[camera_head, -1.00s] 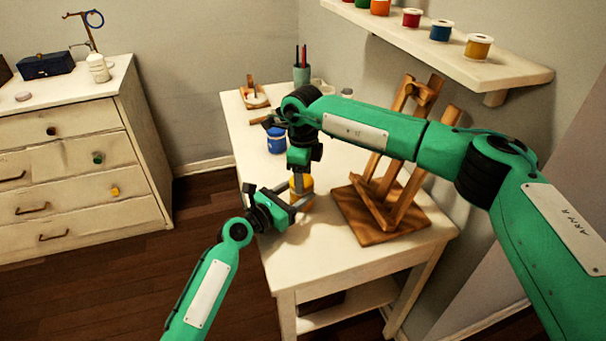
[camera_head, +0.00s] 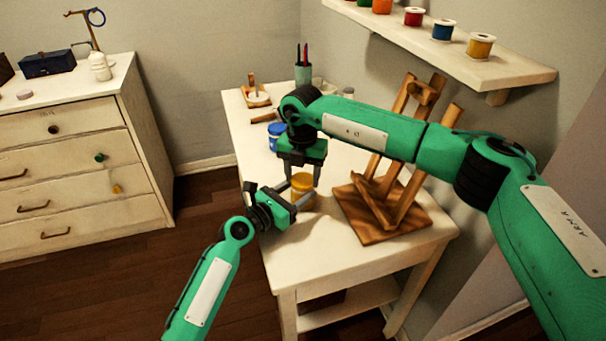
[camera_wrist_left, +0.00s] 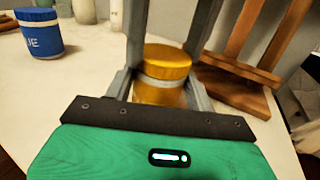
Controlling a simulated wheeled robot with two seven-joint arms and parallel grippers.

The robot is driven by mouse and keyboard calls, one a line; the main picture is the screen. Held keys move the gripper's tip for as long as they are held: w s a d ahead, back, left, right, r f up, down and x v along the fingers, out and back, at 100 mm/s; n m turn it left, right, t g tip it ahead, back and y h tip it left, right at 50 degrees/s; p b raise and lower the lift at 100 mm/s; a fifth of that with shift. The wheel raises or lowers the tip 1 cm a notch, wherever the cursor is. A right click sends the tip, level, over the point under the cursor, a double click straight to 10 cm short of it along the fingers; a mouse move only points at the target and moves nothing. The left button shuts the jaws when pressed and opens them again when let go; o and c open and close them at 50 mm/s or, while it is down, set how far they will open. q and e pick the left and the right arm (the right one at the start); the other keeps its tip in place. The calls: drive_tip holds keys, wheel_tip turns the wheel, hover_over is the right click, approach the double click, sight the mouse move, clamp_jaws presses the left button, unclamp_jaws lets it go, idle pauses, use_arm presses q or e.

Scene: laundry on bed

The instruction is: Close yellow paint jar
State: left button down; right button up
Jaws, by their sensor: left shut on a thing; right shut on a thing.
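The yellow paint jar (camera_head: 304,190) stands upright near the left edge of the white table. A yellow lid (camera_wrist_left: 165,58) sits on top in the left wrist view, with a pale band between it and the yellow body (camera_wrist_left: 158,94). I cannot tell how tight the lid is. My left gripper (camera_head: 295,198) is shut around the jar's body from the left. My right gripper (camera_head: 302,176) points down from above and is shut on the lid, one finger on each side. Its fingers also show in the left wrist view (camera_wrist_left: 169,65).
A blue jar (camera_head: 275,136) stands behind my right gripper. A wooden easel (camera_head: 385,215) stands close on the right. The table's front (camera_head: 330,262) is clear.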

drive_tip(key=m, duration=0.7)
drive_tip(key=shift+w+a+m, duration=0.1)
drive_tip(key=shift+m, duration=0.3)
drive_tip(key=m, duration=0.6)
drive_tip(key=shift+w, duration=0.1)
drive_tip(key=o, duration=1)
drive_tip(key=shift+c, duration=0.2)
drive_tip(key=shift+r, duration=2.25)
drive_tip(key=shift+c, duration=0.4)
